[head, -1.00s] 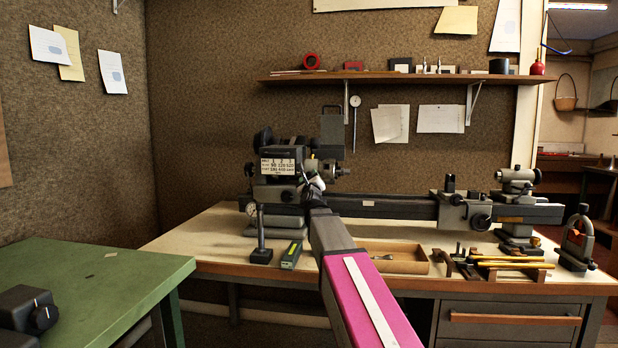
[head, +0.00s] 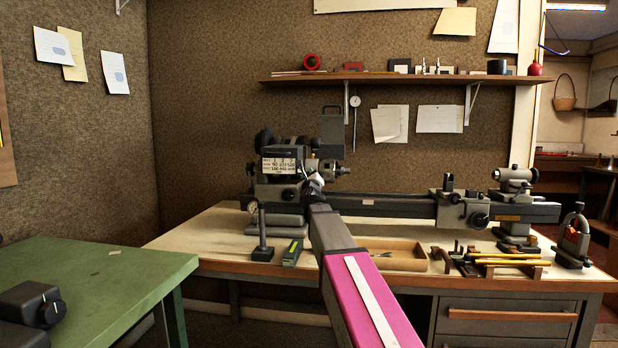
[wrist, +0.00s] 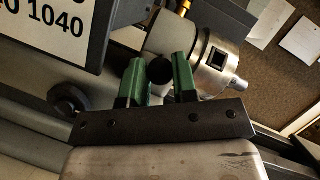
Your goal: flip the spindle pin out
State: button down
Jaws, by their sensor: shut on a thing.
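The spindle pin seems to be the dark round knob (wrist: 160,72) in the middle of the wrist view; only its end shows. My gripper's green fingers (wrist: 156,80) stand on both sides of it, shut on it. Just behind and to the right is a bright metal spindle nose (wrist: 215,68) with a square hole. In the head view, the lathe headstock (head: 282,190) with its label plate stands at the bench's left part. My gripper (head: 316,186) is at the headstock's front, small and partly hidden by my own arm; the pin cannot be made out there.
The lathe bed (head: 390,206) runs right to the tailstock (head: 516,205). On the bench (head: 205,238) are a dial stand (head: 262,240), a green-sided block (head: 293,252), a shallow wooden tray (head: 420,259) and a rack with brass rods (head: 505,262). A green table (head: 110,275) stands front left.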

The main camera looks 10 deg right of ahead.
jog(key=shift+s+a, duration=0.1)
jog(key=shift+s, duration=0.1)
jog(key=c, duration=0.9)
grip_release()
jog(key=v, duration=1)
jog(key=shift+s, duration=0.4)
jog(key=shift+f, duration=0.1)
